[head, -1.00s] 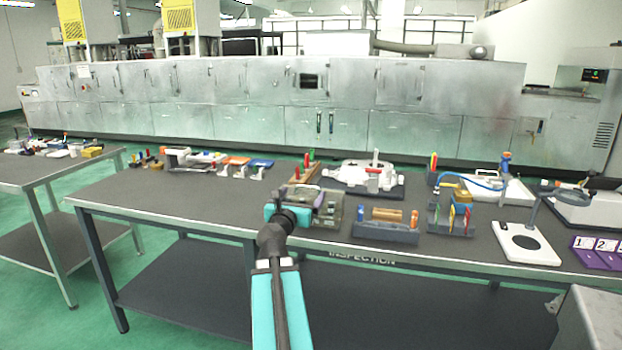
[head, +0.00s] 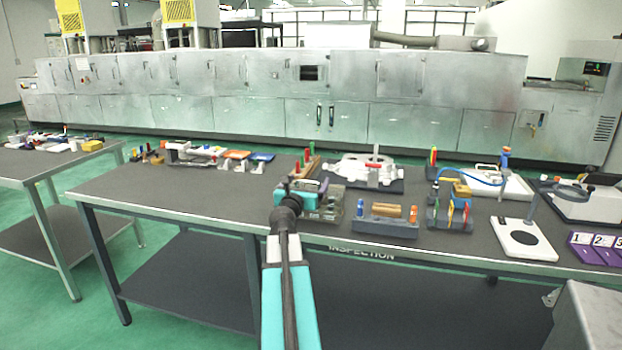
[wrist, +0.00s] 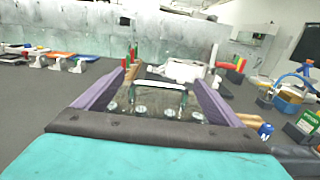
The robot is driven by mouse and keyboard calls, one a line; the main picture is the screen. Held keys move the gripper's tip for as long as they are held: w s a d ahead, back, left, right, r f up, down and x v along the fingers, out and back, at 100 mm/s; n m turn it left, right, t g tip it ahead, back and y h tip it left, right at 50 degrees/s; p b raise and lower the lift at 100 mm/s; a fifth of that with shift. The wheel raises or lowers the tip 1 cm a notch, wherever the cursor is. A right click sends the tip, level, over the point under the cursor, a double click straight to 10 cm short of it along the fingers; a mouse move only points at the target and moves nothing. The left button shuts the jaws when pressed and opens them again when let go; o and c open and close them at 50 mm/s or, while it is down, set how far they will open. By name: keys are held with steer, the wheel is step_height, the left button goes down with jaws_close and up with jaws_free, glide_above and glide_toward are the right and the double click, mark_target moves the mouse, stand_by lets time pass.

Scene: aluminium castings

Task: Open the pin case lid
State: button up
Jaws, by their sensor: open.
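The pin case (head: 331,208) is a clear, greenish box near the front edge of the inspection table in the head view, partly hidden behind my gripper. In the wrist view the clear pin case (wrist: 148,113) lies ahead, with a pale bar-like handle across it and several round silvery pieces. My gripper (wrist: 160,84) is open, its two purple fingers on either side of the handle in that view. No finger is seen closed on anything. In the head view my gripper (head: 308,188) is over the left part of the case; contact cannot be told.
A grey block holding an orange-brown cylinder (head: 386,211) stands just right of the case. A rack with coloured handles (head: 304,164) and a white casting (head: 368,171) stand behind.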

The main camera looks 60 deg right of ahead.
mark_target(310, 186)
steer(key=shift+x, duration=2.2)
steer(key=c, duration=1.5)
steer(key=shift+w+r+p, duration=0.1)
steer(key=shift+r+p, duration=0.05)
steer(key=shift+p, duration=0.45)
